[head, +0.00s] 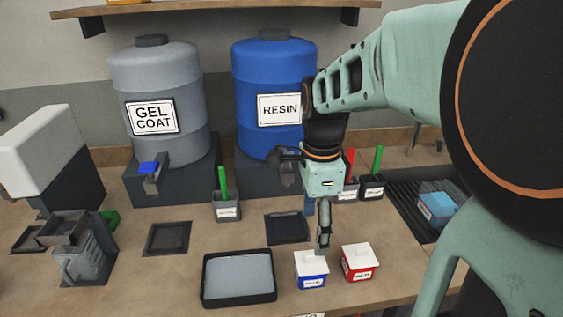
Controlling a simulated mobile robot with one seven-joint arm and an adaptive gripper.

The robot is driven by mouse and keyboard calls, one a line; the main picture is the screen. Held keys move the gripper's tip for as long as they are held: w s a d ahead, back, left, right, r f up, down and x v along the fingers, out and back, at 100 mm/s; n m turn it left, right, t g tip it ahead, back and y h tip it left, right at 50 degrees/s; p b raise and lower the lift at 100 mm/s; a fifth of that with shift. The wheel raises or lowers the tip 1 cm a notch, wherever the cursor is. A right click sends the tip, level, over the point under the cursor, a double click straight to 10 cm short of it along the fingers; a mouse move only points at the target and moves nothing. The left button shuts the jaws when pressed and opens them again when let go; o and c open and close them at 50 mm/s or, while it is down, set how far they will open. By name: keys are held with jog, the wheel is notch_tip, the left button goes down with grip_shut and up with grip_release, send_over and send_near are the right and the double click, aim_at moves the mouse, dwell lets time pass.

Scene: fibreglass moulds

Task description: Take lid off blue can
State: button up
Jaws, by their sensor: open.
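The blue can (313,281) stands upright near the front edge of the bench, with a label on its front. Its white lid (310,258) with a raised knob sits on top. My gripper (322,249) points down directly at the lid, its fingers at or just above the knob. The fingers are open; from this angle I cannot tell whether they are around the knob or in front of or behind it. A red can (359,269) with a white lid (357,250) stands close on the right.
A black tray with grey content (239,302) lies just left of the blue can. Behind are a dark square mat (287,229), a pot with a green handle (226,206), a grey gel coat drum (160,85) and a blue resin drum (262,80). A blue box (437,207) sits at right.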

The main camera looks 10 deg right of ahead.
aim_at(312, 254)
notch_tip(312, 254, down, 10)
jog(key=shift+r, duration=0.1)
jog(key=shift+c, duration=0.4)
jog(key=c, duration=1.1)
jog(key=shift+c, duration=0.2)
jog(key=shift+r, duration=0.25)
jog(key=shift+r+p, duration=1.55)
jog(key=shift+r, duration=0.7)
